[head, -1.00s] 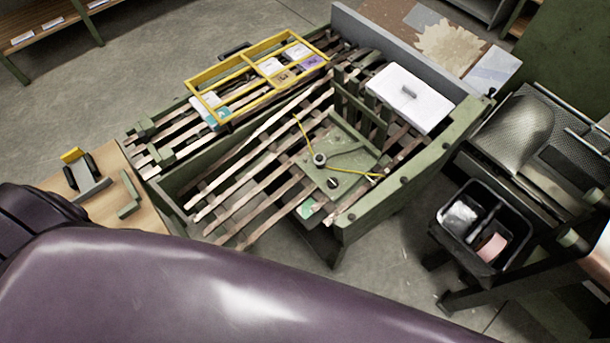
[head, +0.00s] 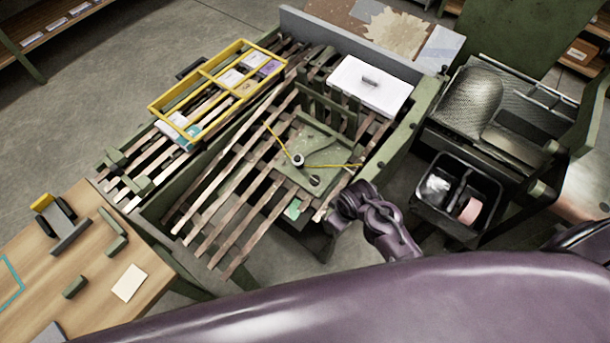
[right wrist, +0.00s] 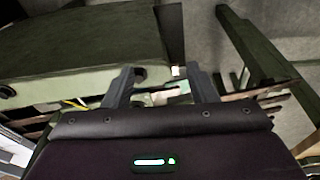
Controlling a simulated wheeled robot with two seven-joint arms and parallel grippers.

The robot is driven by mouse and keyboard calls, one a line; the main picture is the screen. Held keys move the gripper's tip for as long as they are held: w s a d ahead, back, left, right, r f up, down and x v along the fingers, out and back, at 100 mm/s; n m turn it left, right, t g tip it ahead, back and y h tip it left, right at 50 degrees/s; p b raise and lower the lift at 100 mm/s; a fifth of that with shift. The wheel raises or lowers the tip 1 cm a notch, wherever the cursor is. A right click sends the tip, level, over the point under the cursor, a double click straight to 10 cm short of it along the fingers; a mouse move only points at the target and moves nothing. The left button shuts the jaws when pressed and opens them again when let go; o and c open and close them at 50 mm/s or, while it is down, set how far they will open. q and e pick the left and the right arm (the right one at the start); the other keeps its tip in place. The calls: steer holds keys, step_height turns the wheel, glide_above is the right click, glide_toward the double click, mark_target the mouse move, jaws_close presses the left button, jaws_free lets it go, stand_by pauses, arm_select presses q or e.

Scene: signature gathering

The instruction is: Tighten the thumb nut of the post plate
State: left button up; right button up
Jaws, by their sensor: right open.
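The green post plate (head: 325,150) lies on the wooden slats of the green bench in the head view, with a yellow cord across it. It carries a round metal knob (head: 298,160) and a dark round knob (head: 315,180); I cannot tell which is the thumb nut. My right arm reaches to the bench's near edge, just right of and below the plate; its fingers cannot be made out in the head view. In the right wrist view my right gripper (right wrist: 163,75) has its two fingers apart, with nothing seen held between them. My left gripper is not in view.
A yellow divided tray (head: 215,88) lies at the bench's left, and a white lidded box (head: 370,85) behind the plate. A black divided bin (head: 457,195) stands right of my right arm. A wooden table (head: 95,275) with small parts is at lower left.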

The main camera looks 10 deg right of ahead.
mark_target(315, 179)
steer(key=shift+w+a+n, duration=0.1)
steer(key=shift+w+n, duration=0.8)
steer(key=shift+w, duration=0.05)
steer(key=w+r+n, duration=0.1)
steer(key=w+n, duration=0.3)
steer(key=w+a+r+n+g, duration=0.1)
steer(key=w+r+n, duration=0.1)
steer(key=w+n, duration=0.2)
steer(key=w+a+r+n, duration=0.1)
steer(key=w+n, duration=0.3)
steer(key=n, duration=0.1)
steer(key=shift+w+a+r+n+g+p, duration=0.15)
steer(key=shift+a+r+n+g+p, duration=0.05)
steer(key=shift+n+g+p, duration=0.2)
steer(key=shift+w+r+n, duration=0.2)
steer(key=shift+w+n, duration=0.1)
steer(key=shift+n, duration=0.2)
steer(key=shift+f, duration=0.1)
step_height(315, 179, down, 7)
steer(key=shift+w+f+b, duration=0.1)
steer(key=shift+f+b, duration=0.05)
steer(key=shift+b, duration=0.4)
